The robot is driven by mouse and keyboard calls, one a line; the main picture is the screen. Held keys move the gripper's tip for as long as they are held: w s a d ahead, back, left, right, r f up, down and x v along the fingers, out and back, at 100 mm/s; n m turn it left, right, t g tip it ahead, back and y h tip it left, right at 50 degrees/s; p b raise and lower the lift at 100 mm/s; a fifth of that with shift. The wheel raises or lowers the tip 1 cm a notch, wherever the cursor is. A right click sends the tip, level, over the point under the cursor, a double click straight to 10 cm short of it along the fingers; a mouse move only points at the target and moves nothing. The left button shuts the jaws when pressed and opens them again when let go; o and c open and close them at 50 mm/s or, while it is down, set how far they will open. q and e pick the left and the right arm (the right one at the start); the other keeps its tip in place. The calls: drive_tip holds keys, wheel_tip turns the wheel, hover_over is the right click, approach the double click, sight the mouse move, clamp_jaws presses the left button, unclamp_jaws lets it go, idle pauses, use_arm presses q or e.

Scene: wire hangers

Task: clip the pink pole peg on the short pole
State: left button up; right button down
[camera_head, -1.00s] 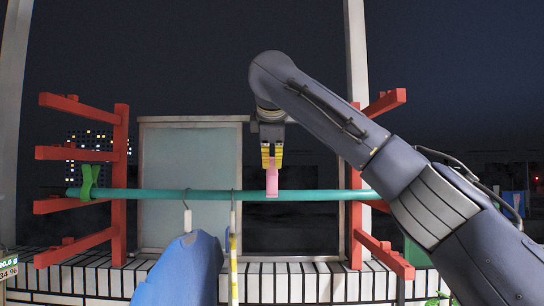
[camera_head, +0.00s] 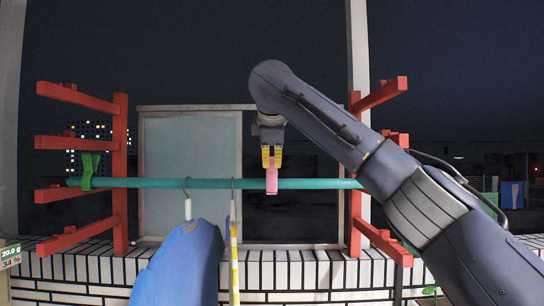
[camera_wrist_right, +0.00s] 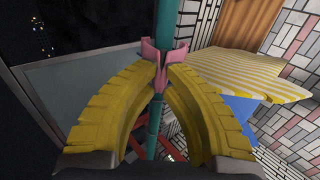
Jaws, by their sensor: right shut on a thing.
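The pink peg (camera_head: 271,180) is between the yellow fingertips of my right gripper (camera_head: 272,160), which is shut on it. The teal pole (camera_head: 325,184) runs level between two red racks, and the peg overlaps it in the head view. In the right wrist view the peg (camera_wrist_right: 150,53) is at the fingertips (camera_wrist_right: 160,75), with its flared jaws at the pole (camera_wrist_right: 173,25). I cannot tell whether the jaws are fully around the pole. My left gripper is not in view.
A green peg (camera_head: 89,170) is on the pole's left end. A blue garment (camera_head: 183,262) and a yellow-striped garment (camera_head: 234,262) hang from the pole, left of the pink peg. Red racks (camera_head: 120,175) (camera_head: 355,215) stand at both sides. The pole right of the peg is clear.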

drive_tip(key=shift+w+f, duration=0.45)
drive_tip(key=shift+w, duration=0.05)
drive_tip(key=shift+w+f, duration=0.15)
idle(0.3)
drive_tip(key=shift+c, duration=0.6)
unclamp_jaws()
